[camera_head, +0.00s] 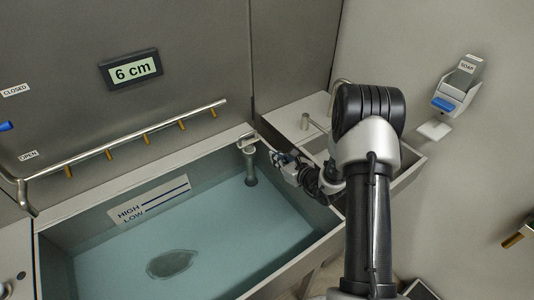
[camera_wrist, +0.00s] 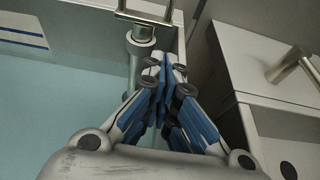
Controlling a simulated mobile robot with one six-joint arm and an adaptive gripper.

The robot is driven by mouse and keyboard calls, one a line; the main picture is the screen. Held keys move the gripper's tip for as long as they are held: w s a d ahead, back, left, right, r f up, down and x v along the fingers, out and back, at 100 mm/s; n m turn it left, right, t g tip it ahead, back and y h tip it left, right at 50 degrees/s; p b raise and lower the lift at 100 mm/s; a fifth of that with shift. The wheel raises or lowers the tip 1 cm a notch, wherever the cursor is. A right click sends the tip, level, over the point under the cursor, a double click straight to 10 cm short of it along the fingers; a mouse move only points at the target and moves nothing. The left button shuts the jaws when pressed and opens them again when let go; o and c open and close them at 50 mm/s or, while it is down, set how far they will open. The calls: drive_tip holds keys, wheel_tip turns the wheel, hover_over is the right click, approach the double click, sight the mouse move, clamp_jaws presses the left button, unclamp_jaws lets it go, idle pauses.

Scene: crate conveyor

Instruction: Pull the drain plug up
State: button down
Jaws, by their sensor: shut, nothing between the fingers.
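The drain plug (camera_head: 249,163) is a grey upright pipe with a loop handle on top, in the far right corner of the water-filled basin (camera_head: 290,257). Its lower end goes down into the water. In the wrist view the plug (camera_wrist: 141,45) shows its collar and square loop handle near the top edge, left of the fingertips. My gripper (camera_head: 277,156) is just right of the plug, near the basin's right rim. In the wrist view my gripper (camera_wrist: 164,72) has its blue-padded fingers together, with nothing between them. It looks apart from the handle.
A display (camera_head: 135,69) on the back wall reads 6 cm. A pipe with several brass nozzles (camera_head: 110,154) runs along the back rim. A HIGH/LOW level plate (camera_head: 150,200) is on the basin wall. A counter with a small tap (camera_head: 305,122) stands at right; a soap dispenser (camera_head: 460,85) is on the right wall.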

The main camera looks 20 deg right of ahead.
sight(257, 138)
drive_tip(key=b+x, duration=0.2)
drive_tip(key=x, duration=0.7)
drive_tip(key=shift+w+f, duration=0.15)
drive_tip(key=shift+w, duration=0.1)
drive_tip(key=shift+a, duration=0.15)
wheel_tip(257, 138, up, 5)
drive_tip(key=shift+p, duration=0.85)
drive_tip(key=shift+f, duration=0.15)
